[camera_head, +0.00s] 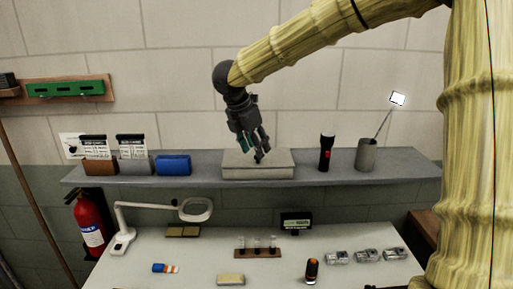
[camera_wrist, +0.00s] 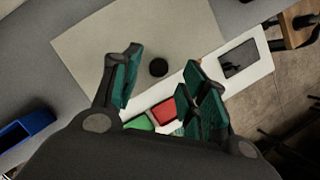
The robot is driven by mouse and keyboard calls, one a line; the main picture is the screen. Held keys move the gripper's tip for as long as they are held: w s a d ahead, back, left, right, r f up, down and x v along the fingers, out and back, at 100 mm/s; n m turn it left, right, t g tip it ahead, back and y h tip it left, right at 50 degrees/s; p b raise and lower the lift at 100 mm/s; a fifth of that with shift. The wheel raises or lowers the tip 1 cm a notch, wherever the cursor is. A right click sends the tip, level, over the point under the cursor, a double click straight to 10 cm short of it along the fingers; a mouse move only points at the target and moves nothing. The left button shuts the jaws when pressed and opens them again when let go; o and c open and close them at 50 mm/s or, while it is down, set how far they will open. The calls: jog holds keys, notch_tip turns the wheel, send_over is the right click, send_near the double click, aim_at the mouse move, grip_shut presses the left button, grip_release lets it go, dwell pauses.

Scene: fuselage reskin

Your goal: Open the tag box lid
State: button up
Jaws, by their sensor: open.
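The tag box (camera_head: 258,171) is a wide, low, pale grey-beige box on the grey shelf, and its lid looks shut in the head view. In the wrist view the pale lid (camera_wrist: 110,40) fills the upper middle, with a round black knob (camera_wrist: 158,67) on it. My gripper (camera_head: 256,153) points down at the box from above and overlaps it in the head view. In the wrist view my gripper (camera_wrist: 160,78) is open and empty, with its teal-padded fingers on either side of the knob. I cannot tell whether the fingertips touch the lid.
The shelf (camera_head: 325,180) also holds a blue bin (camera_head: 173,166) on the left, and a flashlight (camera_head: 326,152) and grey cup (camera_head: 366,155) on the right. A magnifier lamp (camera_head: 195,210) stands on the table below. Red (camera_wrist: 164,110) and green (camera_wrist: 140,122) patches show between my fingers.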

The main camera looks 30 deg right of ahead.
jog(key=shift+p+x, duration=0.3)
jog(key=shift+x, duration=1)
grip_shut()
